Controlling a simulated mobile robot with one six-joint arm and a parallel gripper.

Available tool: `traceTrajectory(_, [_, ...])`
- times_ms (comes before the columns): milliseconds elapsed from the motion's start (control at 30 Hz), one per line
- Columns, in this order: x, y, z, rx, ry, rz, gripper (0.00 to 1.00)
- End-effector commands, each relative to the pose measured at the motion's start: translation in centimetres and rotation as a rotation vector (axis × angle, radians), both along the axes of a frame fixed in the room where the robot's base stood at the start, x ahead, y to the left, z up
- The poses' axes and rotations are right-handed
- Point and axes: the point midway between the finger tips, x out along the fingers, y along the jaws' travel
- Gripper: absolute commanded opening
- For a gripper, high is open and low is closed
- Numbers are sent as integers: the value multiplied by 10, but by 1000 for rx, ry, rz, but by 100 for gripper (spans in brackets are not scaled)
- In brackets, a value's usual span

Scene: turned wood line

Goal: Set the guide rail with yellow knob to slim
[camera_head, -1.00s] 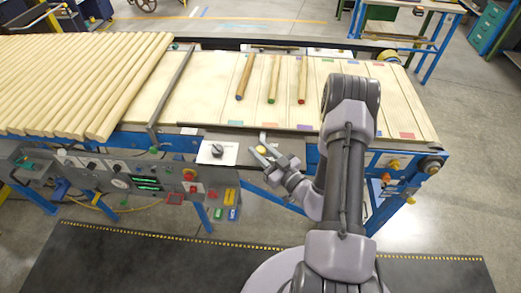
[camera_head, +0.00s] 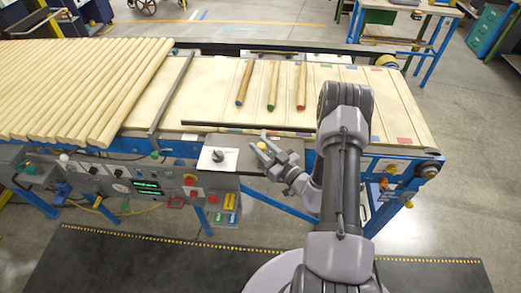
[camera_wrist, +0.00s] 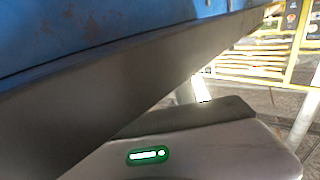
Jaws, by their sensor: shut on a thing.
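The guide rail (camera_head: 240,126) is a long dark bar lying along the near side of the pale belt, roughly parallel to its near edge. Its yellow knob (camera_head: 262,146) is in front of it, over a grey plate beside the belt. My gripper (camera_head: 264,148) is shut on the knob, reaching in from the lower right. The fingers hide part of the knob. In the wrist view, the knob and fingertips are not seen; a blue machine beam (camera_wrist: 120,30) fills the top. No slim mark is legible; small coloured patches lie along the belt's near edge, some partly covered by the rail.
Three dowels with blue, green and red ends (camera_head: 272,85) lie on the belt beyond the rail. Many plain dowels (camera_head: 80,85) lie at left, behind a crossbar (camera_head: 172,95). A white dial panel (camera_head: 217,158) and a control panel (camera_head: 130,185) are left of my gripper.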

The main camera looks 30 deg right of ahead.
Motion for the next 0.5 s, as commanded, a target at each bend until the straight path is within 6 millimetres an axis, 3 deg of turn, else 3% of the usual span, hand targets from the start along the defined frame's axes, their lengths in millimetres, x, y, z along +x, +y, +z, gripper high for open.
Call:
traceTrajectory(167, [-1, 0, -1, 1, 1, -1, 0])
traceTrajectory(200, [-1, 0, -1, 1, 1, -1, 32])
traceTrajectory(300, [-1, 0, -1, 1, 1, 0, 51])
traceTrajectory(500, [0, 0, -1, 1, 0, 0, 52])
